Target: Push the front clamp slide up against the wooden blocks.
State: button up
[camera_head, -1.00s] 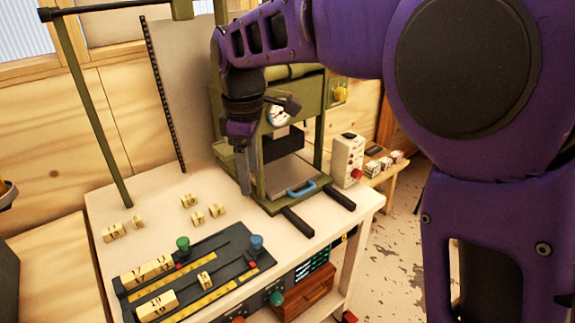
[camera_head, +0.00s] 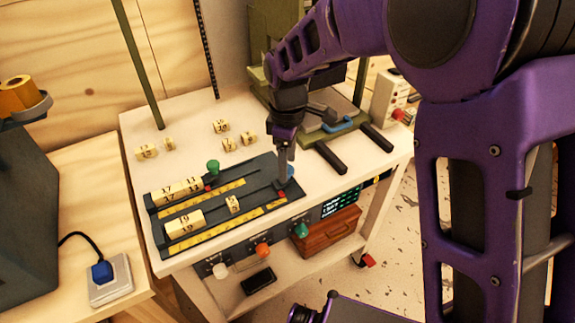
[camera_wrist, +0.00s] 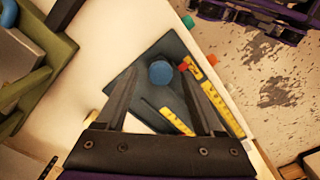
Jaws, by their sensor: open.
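The black clamp fixture (camera_head: 258,181) lies on the white bench. The front clamp slide's blue knob (camera_head: 290,170) is at the right end of its front track, partly hidden by my gripper (camera_head: 283,180). In the wrist view, the blue knob (camera_wrist: 161,73) shows between the tips of my open gripper (camera_wrist: 160,78); I cannot tell if they touch. In the front row, a wooden block pair (camera_head: 184,223) sits at the left and a small block (camera_head: 233,204) stands apart to its right. A bare gap lies between the small block and the knob.
The rear row holds several blocks (camera_head: 177,190), with the green-knobbed rear slide (camera_head: 213,167) to their right. Loose blocks (camera_head: 221,126) lie behind the fixture. A green press (camera_head: 270,75) with two black rails (camera_head: 330,157) stands behind my gripper. Yellow rulers (camera_head: 186,223) run along the fixture.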

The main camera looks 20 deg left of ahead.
jog(key=shift+f, duration=0.45)
jog(key=shift+c, duration=0.2)
grip_shut()
dwell(0.9)
